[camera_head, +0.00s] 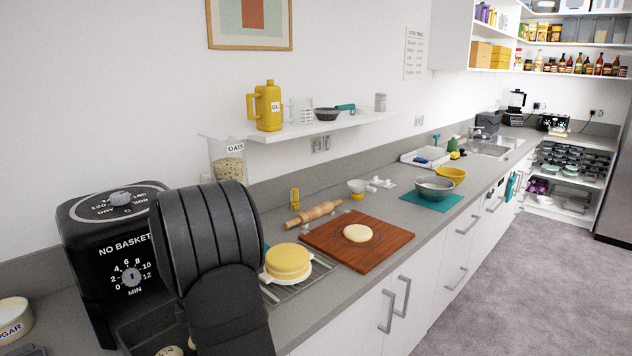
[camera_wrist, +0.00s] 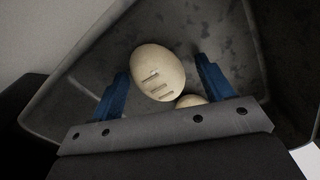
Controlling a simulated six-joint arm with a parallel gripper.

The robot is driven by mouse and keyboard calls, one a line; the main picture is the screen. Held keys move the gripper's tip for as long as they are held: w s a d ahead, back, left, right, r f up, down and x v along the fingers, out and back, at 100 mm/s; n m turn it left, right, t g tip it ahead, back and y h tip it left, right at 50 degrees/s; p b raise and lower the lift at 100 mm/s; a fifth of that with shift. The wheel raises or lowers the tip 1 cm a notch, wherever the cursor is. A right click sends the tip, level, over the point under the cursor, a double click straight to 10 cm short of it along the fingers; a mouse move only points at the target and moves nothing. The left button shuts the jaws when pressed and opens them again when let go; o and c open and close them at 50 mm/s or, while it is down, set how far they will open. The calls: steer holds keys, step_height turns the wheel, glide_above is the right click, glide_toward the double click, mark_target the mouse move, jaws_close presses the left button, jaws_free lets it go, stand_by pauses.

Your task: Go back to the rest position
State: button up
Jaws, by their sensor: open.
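My gripper (camera_wrist: 162,66) points down into a dark, grey-walled basket (camera_wrist: 235,55) and is open, its two blue fingers apart. A pale round bun (camera_wrist: 158,62) with several slits lies between or just below the fingers; I cannot tell which. There is a gap on its right, and its left edge is close to the left finger. A second bun (camera_wrist: 190,100) is partly hidden by the gripper's grey plate. In the head view my dark arm reaches down beside the black air fryer (camera_head: 130,245), and its fingertips are out of sight. Part of a bun (camera_head: 170,351) shows at the bottom edge.
The air fryer stands close on the arm's left. A wall shelf (camera_head: 330,124) holds a yellow jug (camera_head: 267,107). Above the counter's front is free room.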

step_height(320, 180, up, 12)
steer(key=f, duration=0.1)
step_height(320, 180, down, 12)
steer(key=shift+r, duration=0.25)
step_height(320, 180, up, 10)
steer(key=shift+w+r, duration=0.1)
steer(key=shift+r, duration=0.1)
steer(key=shift+s+a+r, duration=0.1)
steer(key=shift+s+a, duration=0.35)
steer(key=shift+a, duration=0.3)
steer(key=s+a+m, duration=0.1)
steer(key=s+a, duration=1.4)
steer(key=a, duration=0.3)
steer(key=s+a+f, duration=0.2)
steer(key=a, duration=0.1)
steer(key=s+a+f, duration=0.2)
steer(key=a+f, duration=0.1)
steer(key=s+a+f, duration=0.2)
steer(key=a, duration=0.2)
steer(key=shift+s+f, duration=0.35)
steer(key=shift+f, duration=0.55)
